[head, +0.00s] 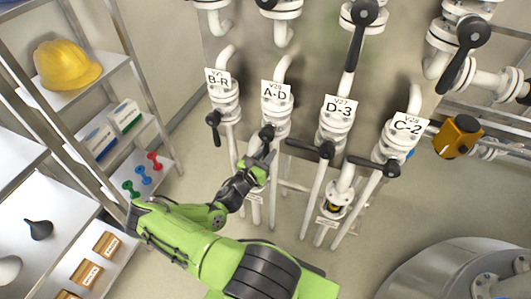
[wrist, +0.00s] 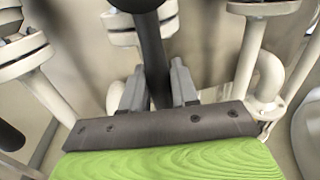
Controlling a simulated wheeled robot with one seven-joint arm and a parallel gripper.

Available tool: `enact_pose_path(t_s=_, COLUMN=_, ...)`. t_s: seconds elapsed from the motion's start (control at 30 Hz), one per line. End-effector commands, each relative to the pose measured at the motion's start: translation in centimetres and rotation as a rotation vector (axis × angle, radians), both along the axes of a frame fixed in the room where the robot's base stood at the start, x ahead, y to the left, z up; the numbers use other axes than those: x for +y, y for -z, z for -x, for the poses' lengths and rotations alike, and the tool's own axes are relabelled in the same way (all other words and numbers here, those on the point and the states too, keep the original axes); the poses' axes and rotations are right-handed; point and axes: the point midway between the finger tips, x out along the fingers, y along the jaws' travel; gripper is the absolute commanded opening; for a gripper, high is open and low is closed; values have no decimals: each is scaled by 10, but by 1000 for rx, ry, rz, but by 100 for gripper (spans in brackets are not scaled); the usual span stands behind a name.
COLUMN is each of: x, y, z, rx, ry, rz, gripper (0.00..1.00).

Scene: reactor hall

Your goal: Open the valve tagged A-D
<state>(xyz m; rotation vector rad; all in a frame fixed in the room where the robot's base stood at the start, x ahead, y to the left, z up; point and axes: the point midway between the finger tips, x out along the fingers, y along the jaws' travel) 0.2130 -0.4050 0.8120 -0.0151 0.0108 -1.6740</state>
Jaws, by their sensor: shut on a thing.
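The valve tagged A-D (head: 275,118) is a white flanged valve on a vertical pipe, second from left in the lower row in the head view. Its black lever handle (head: 267,132) hangs down in front of the pipe, and its lower end is hidden by my gripper. My gripper (head: 263,160) is at this handle. In the wrist view the black handle (wrist: 151,45) runs down between the two grey fingers of my gripper (wrist: 158,85), which are shut on it. The handle's tip is hidden behind the gripper's dark front plate.
Valve B-R (head: 222,100) stands close on the left, its handle pointing down. Valves D-3 (head: 336,125) and C-2 (head: 397,140) stand on the right with handles sideways. A shelf with a yellow helmet (head: 66,66) is at left. A large grey tank (head: 455,275) is lower right.

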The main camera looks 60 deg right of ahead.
Motion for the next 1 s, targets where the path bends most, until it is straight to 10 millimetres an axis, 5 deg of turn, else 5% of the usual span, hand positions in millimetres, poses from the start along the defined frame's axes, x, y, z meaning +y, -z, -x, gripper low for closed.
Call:
enact_pose_path(t_s=0.2, x=1, y=4, z=3, rx=4, ry=8, rz=-9, gripper=0)
enact_pose_path(t_s=0.23, x=1, y=4, z=3, rx=4, ry=8, rz=-9, gripper=34)
enact_pose_path(t_s=0.33, x=1, y=3, z=3, rx=2, ry=7, rz=-7, gripper=47)
enact_pose_path(t_s=0.67, x=6, y=1, z=0, rx=2, ry=2, rz=-4, gripper=47)
enact_pose_path(t_s=1.0, x=92, y=1, z=-10, rx=1, ry=-4, rz=-6, gripper=47)
